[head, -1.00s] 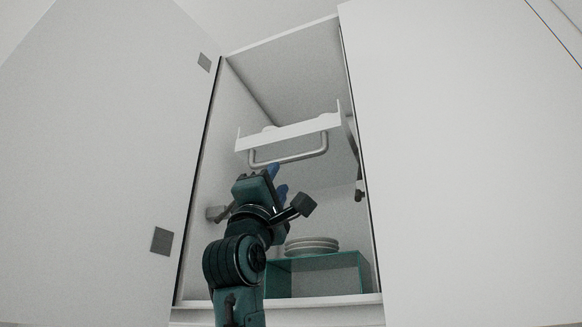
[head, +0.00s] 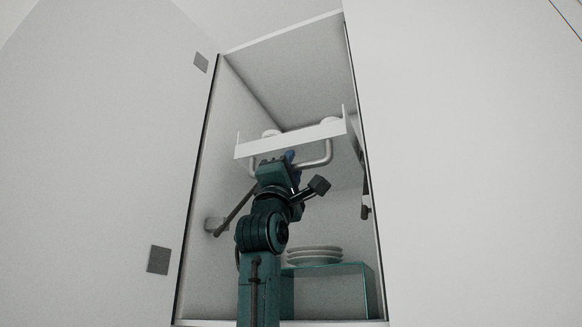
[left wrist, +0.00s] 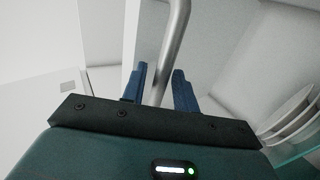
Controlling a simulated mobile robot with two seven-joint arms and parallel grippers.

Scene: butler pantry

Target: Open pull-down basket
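The pull-down basket (head: 290,138) is a white tray high inside the open cabinet, with a grey U-shaped handle (head: 322,158) below its front. White rounded items show above its rim. My left gripper (head: 278,158) is raised to the handle, just under the basket's front panel. In the left wrist view, the handle bar (left wrist: 172,45) runs between the two blue fingers of my left gripper (left wrist: 160,80). The fingers are apart, with the bar between them; I cannot tell whether either touches it. My right gripper is not in view.
The basket's side arm (head: 232,212) runs down to a bracket on the left cabinet wall. A stack of plates (head: 314,255) sits on a teal glass stand (head: 328,270) below. An open door (head: 100,150) flanks the left, and a white panel (head: 460,160) the right.

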